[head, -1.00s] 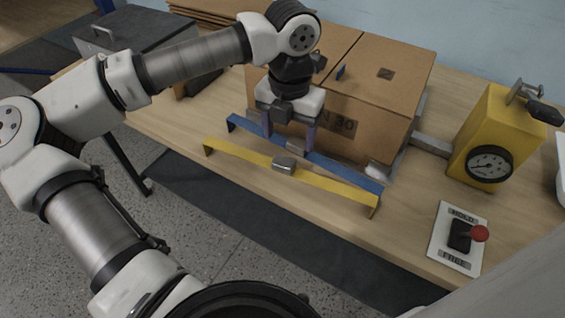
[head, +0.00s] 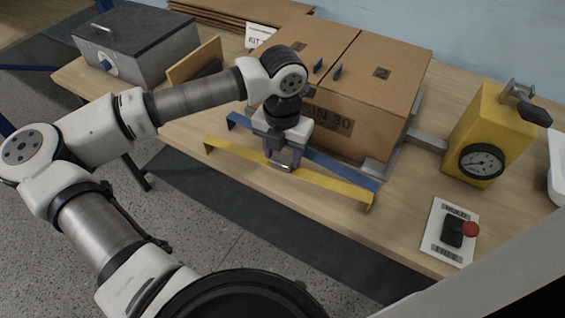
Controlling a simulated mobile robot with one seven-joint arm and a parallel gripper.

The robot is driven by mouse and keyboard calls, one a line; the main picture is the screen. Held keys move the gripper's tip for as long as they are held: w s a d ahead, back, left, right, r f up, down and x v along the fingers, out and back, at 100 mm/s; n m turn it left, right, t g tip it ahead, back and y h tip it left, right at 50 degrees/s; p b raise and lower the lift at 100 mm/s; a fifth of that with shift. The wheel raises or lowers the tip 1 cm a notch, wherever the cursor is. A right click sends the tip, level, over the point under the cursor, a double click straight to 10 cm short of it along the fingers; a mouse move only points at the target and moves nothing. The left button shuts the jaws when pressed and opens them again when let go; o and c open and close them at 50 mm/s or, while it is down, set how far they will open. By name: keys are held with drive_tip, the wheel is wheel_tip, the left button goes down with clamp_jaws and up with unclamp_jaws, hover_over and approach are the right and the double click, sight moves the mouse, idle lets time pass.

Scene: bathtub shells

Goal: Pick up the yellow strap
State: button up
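The yellow strap (head: 325,182) is a long bar with bent-down ends and a grey block (head: 281,165) at its middle. It lies along the front of the wooden table. A blue strap (head: 345,170) of similar shape lies just behind it, beside the cardboard box. My gripper (head: 280,160) points down over the middle of the yellow strap, with its fingers at the grey block. My gripper's body hides the middle of the blue strap. The fingertips are too small and covered to show whether they press on the block.
The large cardboard box (head: 385,100) stands close behind the straps. At right are a yellow device with a dial (head: 490,130) and a lever plate with a red knob (head: 450,235). A grey metal box (head: 150,60) stands at back left.

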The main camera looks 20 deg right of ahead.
drive_tip(key=c, duration=0.6)
drive_tip(key=shift+c, duration=0.2)
